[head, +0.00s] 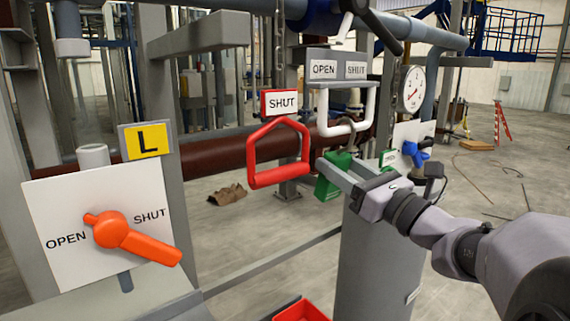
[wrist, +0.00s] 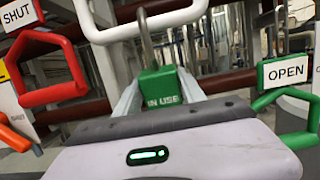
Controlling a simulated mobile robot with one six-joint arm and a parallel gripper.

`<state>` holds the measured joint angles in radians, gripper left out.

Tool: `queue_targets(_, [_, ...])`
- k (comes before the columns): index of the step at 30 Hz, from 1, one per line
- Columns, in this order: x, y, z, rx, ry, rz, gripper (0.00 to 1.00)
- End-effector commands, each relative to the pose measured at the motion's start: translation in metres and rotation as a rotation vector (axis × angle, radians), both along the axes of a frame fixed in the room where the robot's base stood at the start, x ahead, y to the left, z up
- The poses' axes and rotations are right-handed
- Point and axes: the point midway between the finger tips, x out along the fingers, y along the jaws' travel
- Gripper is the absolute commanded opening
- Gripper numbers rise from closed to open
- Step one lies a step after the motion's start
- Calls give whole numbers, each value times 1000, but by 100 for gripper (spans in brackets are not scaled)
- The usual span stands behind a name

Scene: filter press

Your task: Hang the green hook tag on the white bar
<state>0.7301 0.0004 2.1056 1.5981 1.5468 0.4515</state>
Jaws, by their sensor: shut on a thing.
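My gripper (head: 343,168) is shut on the green hook tag (head: 329,187), just below the white bar (head: 371,106). In the wrist view the tag (wrist: 161,88), marked IN USE, sits between the two fingers of my gripper (wrist: 160,96). Its grey hook rises from the top of the tag and crosses the white bar (wrist: 183,17) in the picture. I cannot tell whether the hook is over the bar or only in front of it. The bar is a U-shaped handle below a plate reading OPEN and SHUT.
A red handle (head: 279,180) under a SHUT sign (head: 281,103) hangs left of the bar. A green handle (wrist: 303,139) under an OPEN sign (wrist: 286,71) is at the right in the wrist view. A gauge (head: 412,89) and blue valve lever (head: 414,153) stand right.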

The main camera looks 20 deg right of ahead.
Motion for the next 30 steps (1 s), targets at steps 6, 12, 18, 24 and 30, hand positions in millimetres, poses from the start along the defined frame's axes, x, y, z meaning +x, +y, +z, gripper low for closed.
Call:
queue_targets(6, [0,0,1,0,0,0,5])
queue_targets(12, [0,0,1,0,0,0,72])
queue_targets(18, [0,0,0,0,0,0,72])
queue_targets(24, [-19,-8,-7,-1,-1,-4,72])
queue_targets(30, [-70,-27,-23,-2,-2,-8,72])
